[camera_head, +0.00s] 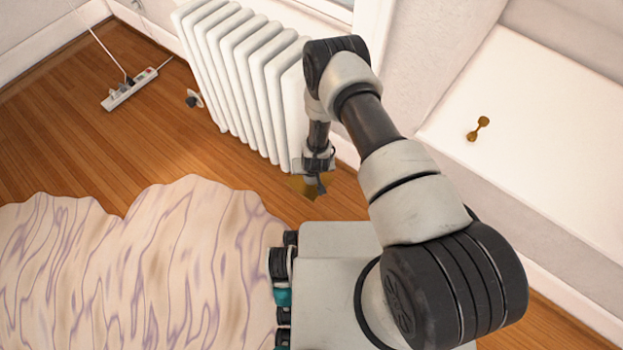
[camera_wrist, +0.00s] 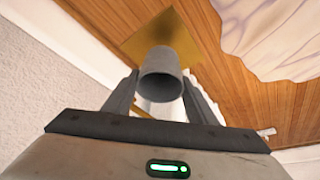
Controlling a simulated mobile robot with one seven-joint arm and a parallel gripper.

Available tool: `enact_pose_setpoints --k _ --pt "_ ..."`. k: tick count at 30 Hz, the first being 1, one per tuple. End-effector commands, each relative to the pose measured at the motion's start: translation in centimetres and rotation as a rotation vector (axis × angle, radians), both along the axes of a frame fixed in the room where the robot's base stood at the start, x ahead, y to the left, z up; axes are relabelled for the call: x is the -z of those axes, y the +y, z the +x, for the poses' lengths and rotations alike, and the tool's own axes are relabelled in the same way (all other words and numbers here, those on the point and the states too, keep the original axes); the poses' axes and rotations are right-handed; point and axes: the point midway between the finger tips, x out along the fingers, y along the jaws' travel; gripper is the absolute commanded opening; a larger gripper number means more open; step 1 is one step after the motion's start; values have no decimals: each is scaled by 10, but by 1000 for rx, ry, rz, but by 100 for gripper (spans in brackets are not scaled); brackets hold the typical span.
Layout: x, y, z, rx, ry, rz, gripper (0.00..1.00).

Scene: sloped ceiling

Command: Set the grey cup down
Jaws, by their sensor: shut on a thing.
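The grey cup (camera_wrist: 160,72) is a plain cylinder between the two fingers of my gripper (camera_wrist: 160,88) in the wrist view. My gripper is shut on it. In the head view my gripper (camera_head: 318,178) points down near the right end of the radiator, and I cannot make out the cup clearly there. A flat gold square (camera_wrist: 143,42) lies beyond the cup in the wrist view. A part of it (camera_head: 300,186) also shows beside my gripper in the head view. I cannot tell whether the cup touches it.
A white radiator (camera_head: 240,80) stands along the wall behind my gripper. A pale patterned rug (camera_head: 150,270) covers the floor at left. A power strip (camera_head: 130,88) lies on the wooden floor. A small gold dumbbell-shaped object (camera_head: 478,129) sits on the white ledge (camera_head: 540,170) at right.

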Motion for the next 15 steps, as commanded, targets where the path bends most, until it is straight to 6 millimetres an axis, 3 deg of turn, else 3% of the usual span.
enact_pose_setpoints --k 15 --pt "54 0 1 1 -1 1 28"
